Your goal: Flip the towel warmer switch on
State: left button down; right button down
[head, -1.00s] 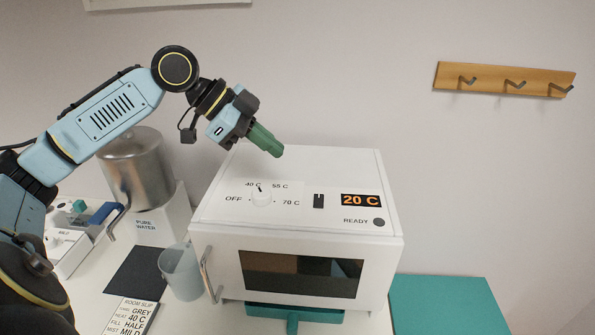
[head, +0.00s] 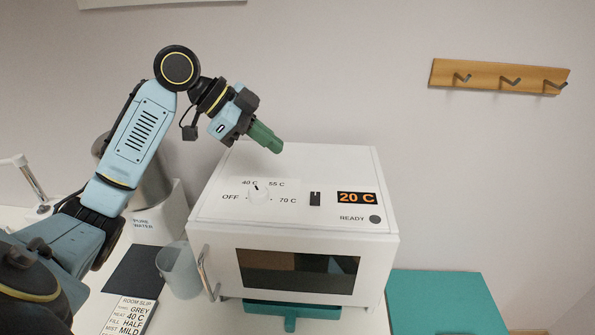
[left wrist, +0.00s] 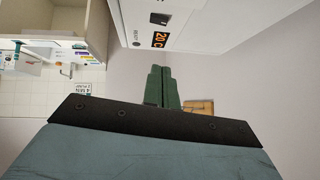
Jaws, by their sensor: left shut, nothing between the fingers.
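The towel warmer (head: 215,220) is a white box with a dark window in front. Its top panel carries a white dial (head: 259,195) with marks OFF, 40 C, 55 C and 70 C, its pointer towards 40 C. Right of the dial is a small black switch (head: 315,199), then an orange display (head: 357,198) reading 20 C and a grey READY lamp (head: 375,219). My left gripper (head: 268,140) has green fingers, shut and empty, above the warmer's back edge, apart from the switch. My right gripper is out of view.
A metal water tank (head: 150,185), a grey jug (head: 180,270) and a room slip card (head: 130,314) stand left of the warmer. A teal surface (head: 447,303) lies to the right. A wooden hook rail (head: 500,77) is on the wall.

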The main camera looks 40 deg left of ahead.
pick_arm(q)
jog(key=p, duration=0.2)
send_over(320, 193)
jog(key=s+a, duration=0.2)
jog(key=s, duration=0.1)
notch_tip(320, 193, down, 6)
jog(key=shift+w+d+f, duration=0.1)
jog(key=shift+w+f, duration=0.05)
jog(key=shift+f, duration=0.1)
jog(key=f, duration=0.3)
jog(key=shift+w+f+p, duration=0.2)
jog(key=shift+w+p, duration=0.05)
jog(key=shift+p, duration=0.15)
jog(key=shift+a+f, duration=0.2)
jog(key=shift+f, duration=0.25)
jog(key=shift+w, duration=0.1)
